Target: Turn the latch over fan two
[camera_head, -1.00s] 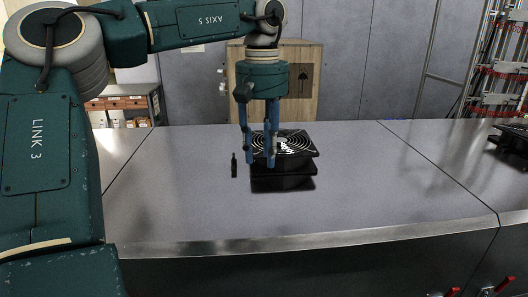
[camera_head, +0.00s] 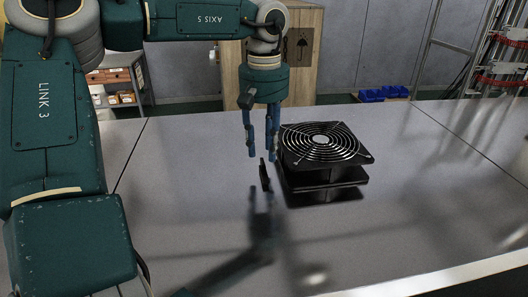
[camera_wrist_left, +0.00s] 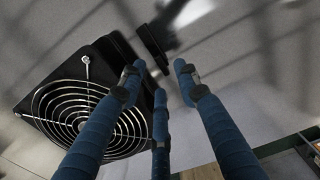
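A black fan (camera_head: 322,148) with a round silver wire guard sits on the grey metal top, right of the gripper. It also shows in the left wrist view (camera_wrist_left: 84,118). A small thin black latch (camera_head: 265,175) stands just left of the fan, slightly tilted in the head view. In the left wrist view the latch (camera_wrist_left: 153,47) lies beyond the fingertips, near the gap between them. My left gripper (camera_head: 262,152) points down above the latch. Its blue fingers are apart with nothing between them. Contact with the latch cannot be told. My right gripper is not in view.
The metal top (camera_head: 400,220) is clear around the fan, with seams at left and right. A wooden crate (camera_head: 303,50) stands behind it. Blue bins (camera_head: 384,94) and a rack (camera_head: 500,60) are at the back right.

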